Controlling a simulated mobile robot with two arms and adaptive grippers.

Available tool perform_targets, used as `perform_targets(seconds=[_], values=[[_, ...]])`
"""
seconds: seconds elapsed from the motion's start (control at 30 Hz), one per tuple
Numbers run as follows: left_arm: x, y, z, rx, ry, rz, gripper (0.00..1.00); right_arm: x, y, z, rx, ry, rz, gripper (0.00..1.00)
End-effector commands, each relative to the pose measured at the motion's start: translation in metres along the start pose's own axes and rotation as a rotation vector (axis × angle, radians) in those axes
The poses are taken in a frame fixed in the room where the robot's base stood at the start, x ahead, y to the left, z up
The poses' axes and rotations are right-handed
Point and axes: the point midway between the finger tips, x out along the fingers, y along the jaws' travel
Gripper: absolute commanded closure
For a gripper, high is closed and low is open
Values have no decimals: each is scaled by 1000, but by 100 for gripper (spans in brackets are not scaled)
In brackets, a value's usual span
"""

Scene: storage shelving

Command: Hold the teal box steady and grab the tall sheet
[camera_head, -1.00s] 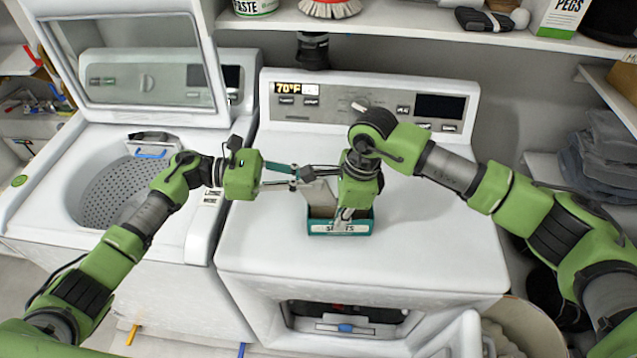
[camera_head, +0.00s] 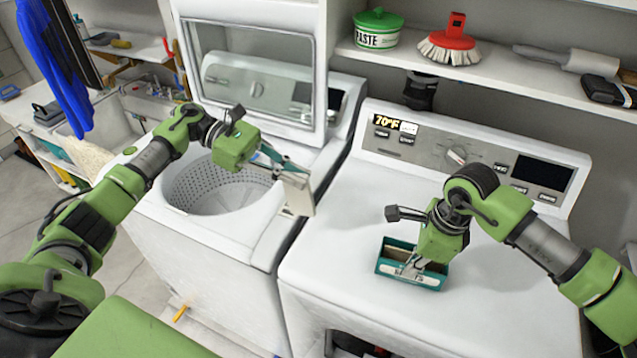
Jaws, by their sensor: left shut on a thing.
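The teal box (camera_head: 378,266) sits on top of the right-hand machine, with a lettered label on its front and tan contents inside. My right gripper (camera_head: 411,268) points down over the box, its fingers at the labelled front wall and partly hiding it. I cannot tell whether these fingers are closed on the wall.
The left washer (camera_head: 150,235) stands with its lid (camera_head: 250,75) raised and its drum open. The right machine's top is otherwise clear.

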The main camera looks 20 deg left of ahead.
Motion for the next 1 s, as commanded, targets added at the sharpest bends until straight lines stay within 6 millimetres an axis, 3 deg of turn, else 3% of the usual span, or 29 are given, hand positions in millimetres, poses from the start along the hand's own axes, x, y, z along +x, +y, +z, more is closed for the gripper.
perform_targets(seconds=[0.13, 0.43, 0.53, 0.87, 1.0], values=[[-11, 0, 1, 1, 60, 1, 100, 0, 0, 0, 0, 0, 0, 100], [-13, 0, 1, 0, 74, 1, 100, 0, 0, 0, 0, 0, 0, 100], [-12, 0, 1, 0, 73, 1, 100, 0, 0, 0, 0, 0, 0, 76], [-12, 0, 1, 0, 72, 1, 100, -1, 0, 0, 0, 0, -1, 76], [-12, 0, 1, 0, 72, 1, 100, -13, -1, 0, -1, -2, -3, 76]])
